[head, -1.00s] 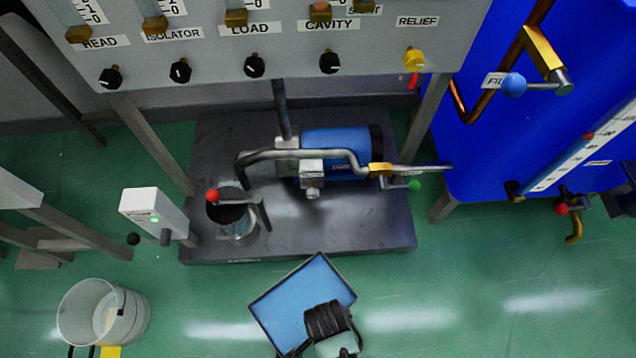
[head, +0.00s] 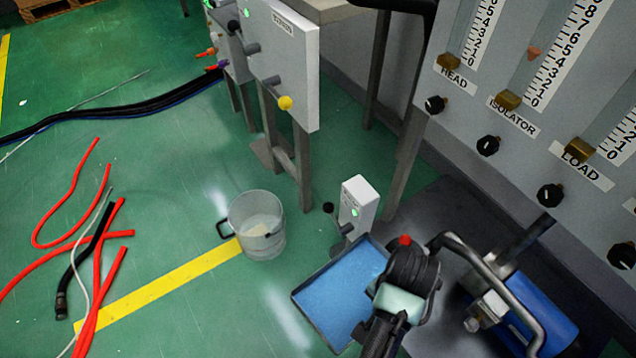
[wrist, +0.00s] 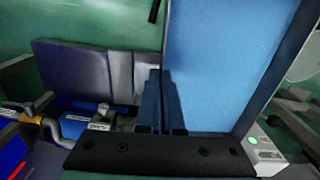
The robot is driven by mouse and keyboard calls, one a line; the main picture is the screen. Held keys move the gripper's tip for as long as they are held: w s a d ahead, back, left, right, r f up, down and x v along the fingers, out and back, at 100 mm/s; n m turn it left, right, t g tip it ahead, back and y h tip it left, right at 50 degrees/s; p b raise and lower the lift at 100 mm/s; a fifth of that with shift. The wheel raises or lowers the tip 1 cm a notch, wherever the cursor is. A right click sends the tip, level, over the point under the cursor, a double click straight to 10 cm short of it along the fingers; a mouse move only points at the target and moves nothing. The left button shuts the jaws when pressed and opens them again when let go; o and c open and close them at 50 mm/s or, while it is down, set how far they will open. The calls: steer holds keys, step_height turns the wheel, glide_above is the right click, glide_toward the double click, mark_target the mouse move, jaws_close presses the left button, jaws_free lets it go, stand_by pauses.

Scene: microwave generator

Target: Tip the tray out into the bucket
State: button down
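The tray (head: 340,290) is a shallow rectangle with a dark rim and a blue inside, held to the right of and nearer than the bucket in the head view. It also fills the upper right of the wrist view (wrist: 225,60). I cannot tell what lies in it. My gripper (head: 376,287) is at the tray's right edge; in the wrist view its fingers (wrist: 161,100) close on that edge. The bucket (head: 257,225) is pale and translucent, upright on the floor, with whitish contents at its bottom. The tray is apart from it and not over it.
A white box with a green light (head: 357,205) stands just behind the tray. A grey panel (head: 285,60) on legs is behind the bucket. Red hoses (head: 95,250) lie at left; a yellow floor stripe (head: 160,285) runs to the bucket. A blue pump (head: 535,325) is at right.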

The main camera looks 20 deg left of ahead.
steer(key=w+a+r+n+p, duration=0.1)
steer(key=w+r+n+p, duration=0.3)
steer(key=w+r, duration=0.3)
step_height(320, 180, up, 4)
steer(key=shift+f+n, duration=0.1)
steer(key=shift+n, duration=0.4)
steer(key=shift+a, duration=0.2)
